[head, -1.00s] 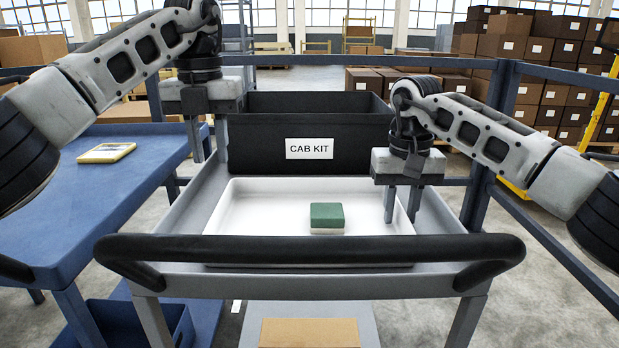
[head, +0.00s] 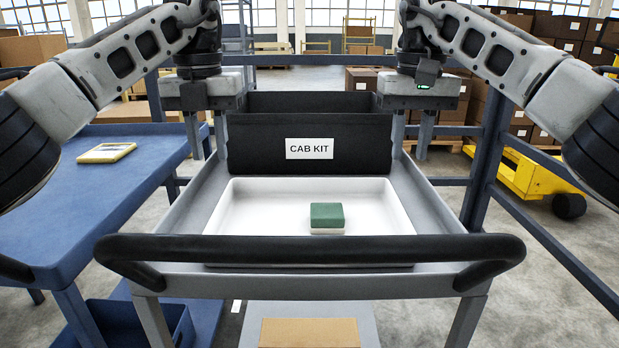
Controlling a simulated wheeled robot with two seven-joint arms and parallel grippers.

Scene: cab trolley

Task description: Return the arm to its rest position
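My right gripper (head: 409,156) is raised at the right of the trolley, beside the black bin. Its fingers point down, apart, with nothing between them. My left gripper (head: 208,156) hangs at the left side of the same bin, fingers apart and empty. A green and white block (head: 327,217) lies in the white tray (head: 260,215) on the grey trolley (head: 437,207), right of the tray's middle. Both grippers are well away from the block.
The black bin labelled CAB KIT (head: 250,150) stands at the back of the trolley. A black handle (head: 310,249) crosses the front. A blue table (head: 60,200) with a yellow-edged item (head: 106,153) is at left. Blue rails (head: 488,140) and a yellow pallet truck (head: 530,178) are at right.

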